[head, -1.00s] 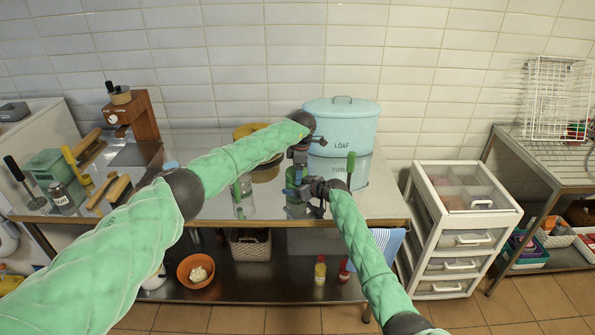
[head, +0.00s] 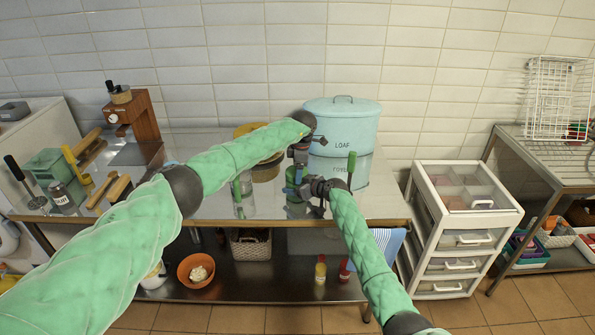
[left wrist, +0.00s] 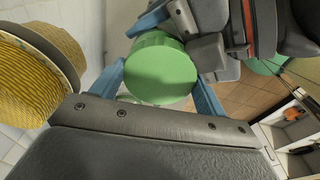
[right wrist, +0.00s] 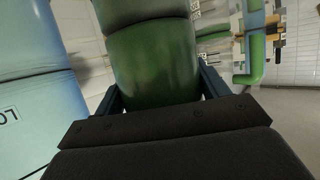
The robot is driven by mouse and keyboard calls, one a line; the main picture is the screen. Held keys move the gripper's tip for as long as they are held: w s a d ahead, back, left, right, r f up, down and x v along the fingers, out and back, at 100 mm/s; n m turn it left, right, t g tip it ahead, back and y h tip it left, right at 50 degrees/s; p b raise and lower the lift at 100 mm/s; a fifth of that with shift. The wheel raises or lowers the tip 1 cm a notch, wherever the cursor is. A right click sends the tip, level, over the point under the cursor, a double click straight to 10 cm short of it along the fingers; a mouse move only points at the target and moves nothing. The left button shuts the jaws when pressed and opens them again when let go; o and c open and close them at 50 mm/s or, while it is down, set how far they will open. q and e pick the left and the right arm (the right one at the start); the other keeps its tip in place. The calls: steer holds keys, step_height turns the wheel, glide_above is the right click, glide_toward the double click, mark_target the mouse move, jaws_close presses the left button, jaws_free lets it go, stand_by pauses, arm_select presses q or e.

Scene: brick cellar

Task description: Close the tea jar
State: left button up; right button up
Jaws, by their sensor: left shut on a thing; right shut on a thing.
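The tea jar is a green cylinder, seen close up in the right wrist view (right wrist: 152,70). My right gripper (right wrist: 158,92) is shut around its body; in the head view this gripper (head: 308,190) comes in from the right. The round green lid fills the middle of the left wrist view (left wrist: 160,68). My left gripper (left wrist: 162,85) is shut on the lid, with a blue finger on each side; in the head view it (head: 298,170) points down above the right gripper. A seam crosses the green cylinder near the top. I cannot tell whether the lid is fully seated.
A pale blue loaf bin (head: 342,120) stands close behind the grippers. A yellow woven container (left wrist: 35,75) is behind my left forearm. A clear glass (head: 242,198) and a green-handled tool (head: 351,165) are nearby. The front right of the steel table (head: 375,207) is clear.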

arm_select(q)
steer(key=shift+s+d, duration=0.1)
steer(key=shift+d, duration=0.15)
arm_select(e)
steer(key=shift+a, duration=0.15)
